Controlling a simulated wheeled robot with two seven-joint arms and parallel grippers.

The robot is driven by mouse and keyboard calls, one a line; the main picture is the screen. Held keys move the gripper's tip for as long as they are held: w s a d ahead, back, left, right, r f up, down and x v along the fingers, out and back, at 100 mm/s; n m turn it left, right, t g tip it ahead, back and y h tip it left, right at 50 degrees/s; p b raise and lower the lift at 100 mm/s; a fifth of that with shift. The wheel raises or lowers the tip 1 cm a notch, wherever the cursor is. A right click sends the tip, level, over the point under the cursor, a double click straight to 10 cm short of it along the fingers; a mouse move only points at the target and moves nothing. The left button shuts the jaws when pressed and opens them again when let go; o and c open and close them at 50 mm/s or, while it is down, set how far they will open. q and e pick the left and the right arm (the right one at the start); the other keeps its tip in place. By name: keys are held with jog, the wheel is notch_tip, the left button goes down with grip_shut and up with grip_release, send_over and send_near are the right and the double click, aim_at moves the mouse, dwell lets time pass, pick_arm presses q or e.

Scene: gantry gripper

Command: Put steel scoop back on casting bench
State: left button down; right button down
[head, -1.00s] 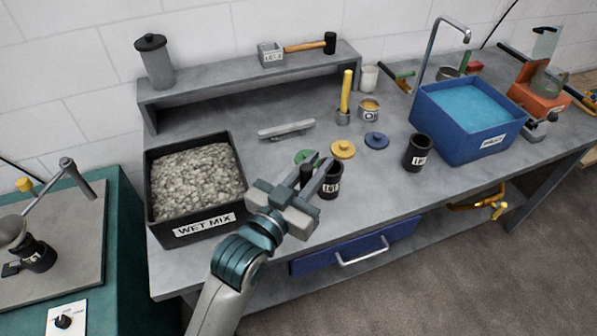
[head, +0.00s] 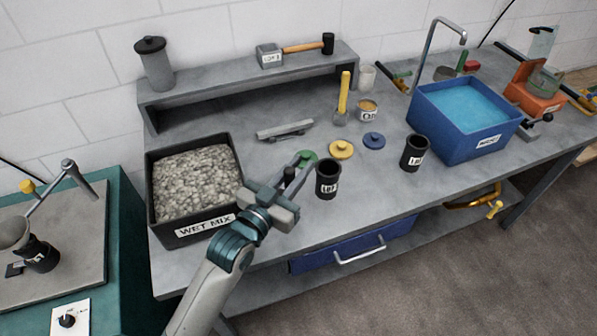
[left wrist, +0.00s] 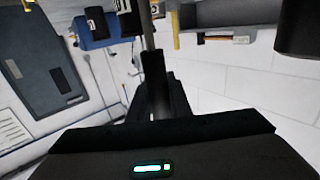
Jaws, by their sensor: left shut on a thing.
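My left gripper (head: 293,170) is over the front of the grey casting bench (head: 365,185), between the WET MIX tray and a black cup. It is shut on a dark-handled tool (head: 289,177), which seems to be the steel scoop. In the left wrist view, its black handle (left wrist: 155,82) stands between the fingers, with a thin grey shaft running up from it. Its bowl cannot be made out. My right gripper is not in view.
The WET MIX tray (head: 188,227) is left of the gripper. Black cups (head: 327,180) (head: 414,152) stand to the right. Green, yellow (head: 341,149) and blue (head: 374,141) lids lie behind. A steel bar (head: 284,130) and blue water tub (head: 463,140) are farther back.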

pick_arm(q)
jog(key=shift+f, duration=1.1)
jog(key=c, duration=1.6)
grip_release()
jog(key=shift+c, duration=0.2)
jog(key=b+v, duration=0.3)
jog(key=v, duration=0.9)
